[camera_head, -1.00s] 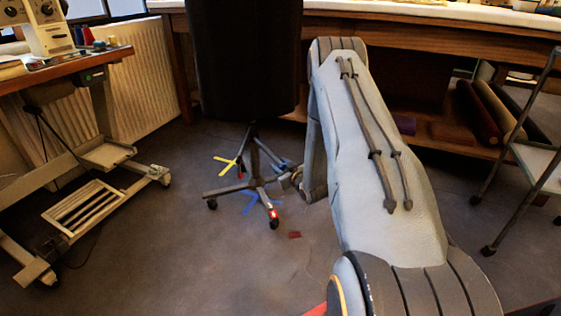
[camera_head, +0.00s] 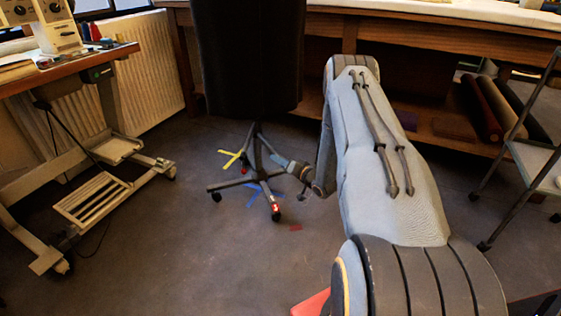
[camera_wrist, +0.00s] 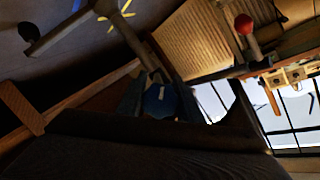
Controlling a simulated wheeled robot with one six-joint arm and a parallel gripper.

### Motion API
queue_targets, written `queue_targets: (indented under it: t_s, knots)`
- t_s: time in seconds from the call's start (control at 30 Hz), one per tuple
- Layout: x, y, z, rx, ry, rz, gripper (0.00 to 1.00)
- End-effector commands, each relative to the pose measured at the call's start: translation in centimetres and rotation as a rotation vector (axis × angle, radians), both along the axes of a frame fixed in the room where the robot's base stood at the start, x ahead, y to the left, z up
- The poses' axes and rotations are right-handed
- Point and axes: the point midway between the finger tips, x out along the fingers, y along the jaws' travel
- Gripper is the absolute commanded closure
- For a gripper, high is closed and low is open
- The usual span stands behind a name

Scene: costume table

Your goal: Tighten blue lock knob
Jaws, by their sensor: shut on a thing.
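The blue lock knob (camera_wrist: 160,101) shows in the wrist view as a rounded blue piece with a pale mark on its face. My gripper (camera_wrist: 160,94) is shut on it, with a dark finger on each side. The knob itself cannot be made out there. The knob's far side is hidden in the wrist view.
A sewing table (camera_head: 85,60) with a wheeled metal frame stands left. A long wooden workbench (camera_head: 420,30) runs behind, with fabric rolls (camera_head: 482,108) below. A wheeled cart (camera_head: 540,165) stands right. Yellow tape (camera_head: 232,158) and blue tape (camera_head: 252,195) mark the floor.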

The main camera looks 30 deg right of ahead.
Motion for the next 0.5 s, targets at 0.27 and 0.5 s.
queue_targets:
  t_s: [0.27, 0.5]
  knots:
    - [-0.06, 0.21, 0.03, 0.262, 0.007, 0.001, 0.9]
    - [-0.06, 0.29, 0.16, 0.462, 0.012, 0.0, 0.9]
